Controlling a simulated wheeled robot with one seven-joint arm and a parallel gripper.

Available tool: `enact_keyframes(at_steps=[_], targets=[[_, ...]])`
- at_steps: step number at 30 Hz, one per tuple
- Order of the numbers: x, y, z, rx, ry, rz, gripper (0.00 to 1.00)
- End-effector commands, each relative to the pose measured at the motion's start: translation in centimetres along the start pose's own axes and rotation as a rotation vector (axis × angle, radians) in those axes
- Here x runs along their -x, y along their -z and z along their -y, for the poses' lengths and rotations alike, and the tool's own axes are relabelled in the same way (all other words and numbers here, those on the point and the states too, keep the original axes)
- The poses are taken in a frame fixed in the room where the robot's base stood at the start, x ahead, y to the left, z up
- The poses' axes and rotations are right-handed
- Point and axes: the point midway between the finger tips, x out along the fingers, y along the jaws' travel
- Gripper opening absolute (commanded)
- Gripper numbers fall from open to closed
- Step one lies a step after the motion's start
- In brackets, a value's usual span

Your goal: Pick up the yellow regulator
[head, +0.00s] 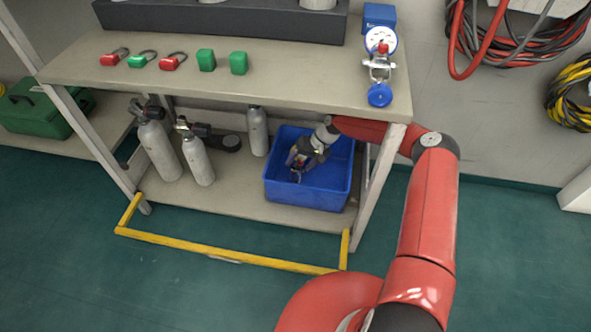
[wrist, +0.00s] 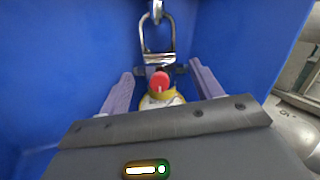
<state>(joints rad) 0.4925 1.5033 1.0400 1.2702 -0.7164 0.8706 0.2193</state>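The yellow regulator (wrist: 165,98) lies in the blue bin (head: 305,196) on the bench's lower shelf. In the wrist view it shows a yellow body with a pale gauge face, a red knob (wrist: 159,80) and a metal yoke (wrist: 158,40) pointing away from me. My gripper (head: 301,166) is down inside the bin. In the wrist view my gripper (wrist: 160,70) is open, with one finger on each side of the regulator and gaps showing beside the body. The wrist housing hides the near part of the regulator. In the head view my gripper mostly covers it.
The blue bin walls stand close around my gripper. The benchtop (head: 225,85) is above, with a blue regulator (head: 380,60) near its right end. Grey cylinders (head: 158,150) stand left of the bin. A yellow rail (head: 225,253) runs along the front.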

Motion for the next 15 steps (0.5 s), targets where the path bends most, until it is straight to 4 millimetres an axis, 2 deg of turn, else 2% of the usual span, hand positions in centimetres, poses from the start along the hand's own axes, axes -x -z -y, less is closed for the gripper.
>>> enact_keyframes(at_steps=[1, 12, 15], targets=[[0.01, -0.01, -0.02, 0.000, -0.001, 0.000, 0.57], [0.00, -0.04, -0.08, 0.000, -0.001, 0.001, 0.09], [0.09, 0.01, 0.01, 0.000, 0.000, 0.000, 0.00]])
